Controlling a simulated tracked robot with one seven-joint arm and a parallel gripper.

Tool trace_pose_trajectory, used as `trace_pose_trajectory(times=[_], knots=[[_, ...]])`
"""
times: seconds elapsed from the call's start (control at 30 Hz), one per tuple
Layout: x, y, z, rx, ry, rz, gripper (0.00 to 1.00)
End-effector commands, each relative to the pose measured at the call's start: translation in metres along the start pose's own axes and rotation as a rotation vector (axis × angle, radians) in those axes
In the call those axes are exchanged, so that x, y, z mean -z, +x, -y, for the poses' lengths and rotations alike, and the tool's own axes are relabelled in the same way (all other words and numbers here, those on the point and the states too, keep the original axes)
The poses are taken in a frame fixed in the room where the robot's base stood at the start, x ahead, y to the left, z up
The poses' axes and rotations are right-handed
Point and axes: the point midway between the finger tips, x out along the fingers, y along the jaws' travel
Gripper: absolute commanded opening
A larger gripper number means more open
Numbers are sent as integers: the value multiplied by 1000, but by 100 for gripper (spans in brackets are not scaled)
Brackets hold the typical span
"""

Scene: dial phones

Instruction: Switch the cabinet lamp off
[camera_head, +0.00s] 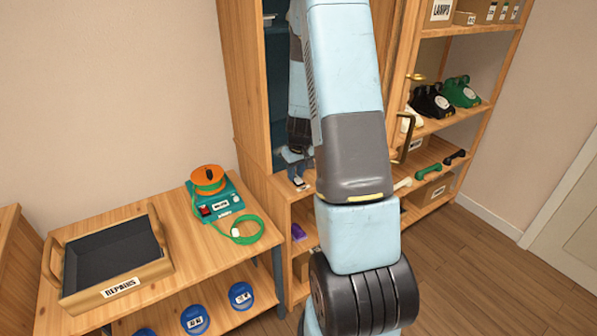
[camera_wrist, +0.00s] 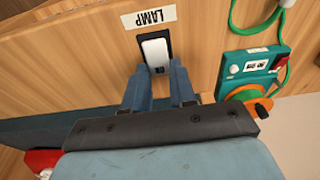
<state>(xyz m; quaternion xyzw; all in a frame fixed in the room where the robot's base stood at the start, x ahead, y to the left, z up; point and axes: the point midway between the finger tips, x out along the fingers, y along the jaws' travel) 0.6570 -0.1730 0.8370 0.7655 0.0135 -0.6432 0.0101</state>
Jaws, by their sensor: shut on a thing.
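The lamp switch is a white rocker in a black frame (camera_wrist: 155,50), set in a wooden surface under a "LAMP" label (camera_wrist: 149,17) in the wrist view. My gripper (camera_wrist: 160,82) is at the switch, with one blue finger on each side of the rocker's near end, shut on it. In the head view my gripper (camera_head: 296,158) is low at the front of the wooden cabinet (camera_head: 241,75), partly hidden by my arm. The cabinet's inside is dark blue. Whether the lamp is lit cannot be told.
A teal device (camera_head: 222,205) with an orange reel and green cord stands on the left bench. Beside it is a "REPAIRS" tray (camera_head: 122,287). Right of the cabinet, a shelf holds black (camera_head: 430,103) and green (camera_head: 460,92) phones. Floor at right is clear.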

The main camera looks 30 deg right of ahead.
Motion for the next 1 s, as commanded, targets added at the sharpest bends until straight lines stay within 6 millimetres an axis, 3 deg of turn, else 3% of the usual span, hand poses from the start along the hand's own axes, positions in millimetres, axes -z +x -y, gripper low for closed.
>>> trace_pose_trajectory(times=[0.93, 0.97, 1.0], knots=[[-5, -1, 1, 0, -1, -118, 0], [-5, -1, 1, 0, -1, -118, 26], [-5, -1, 1, 0, -1, -118, 30]])
